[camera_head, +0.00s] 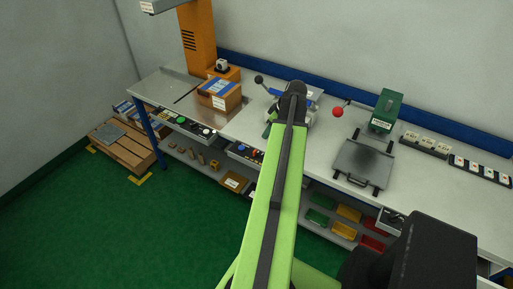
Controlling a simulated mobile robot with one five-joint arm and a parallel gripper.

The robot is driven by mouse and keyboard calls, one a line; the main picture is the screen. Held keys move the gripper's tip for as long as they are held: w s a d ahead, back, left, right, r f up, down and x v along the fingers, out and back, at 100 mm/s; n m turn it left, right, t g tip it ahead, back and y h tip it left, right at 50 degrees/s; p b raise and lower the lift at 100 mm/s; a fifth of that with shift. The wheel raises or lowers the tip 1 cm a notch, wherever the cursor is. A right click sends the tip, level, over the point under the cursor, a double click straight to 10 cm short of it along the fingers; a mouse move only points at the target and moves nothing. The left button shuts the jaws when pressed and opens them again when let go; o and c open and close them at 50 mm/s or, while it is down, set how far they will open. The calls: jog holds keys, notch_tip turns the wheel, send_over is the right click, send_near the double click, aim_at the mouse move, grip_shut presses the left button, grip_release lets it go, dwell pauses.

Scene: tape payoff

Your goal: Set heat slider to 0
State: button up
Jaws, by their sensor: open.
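The heat slider cannot be picked out at this size. Two small control panels sit along the bench's front edge: a left panel (187,126) with several buttons, and a middle panel (243,153) with blue and red controls. My lime green arm rises from the bottom of the head view to a dark joint over the bench, just right of the middle panel and covering its right end.
Coloured bins (346,212) sit below. A pallet (124,148) stands left. Green floor lies open in front.

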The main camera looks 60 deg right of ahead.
aim_at(255, 151)
jog(key=b+x, duration=1.6)
jog(key=x, duration=0.1)
jog(key=shift+w+f, duration=0.1)
jog(key=shift+f, duration=0.25)
jog(key=shift+r, duration=0.1)
jog(key=shift+c, duration=0.2)
jog(key=c, duration=0.9)
grip_shut()
jog(key=shift+a, duration=0.1)
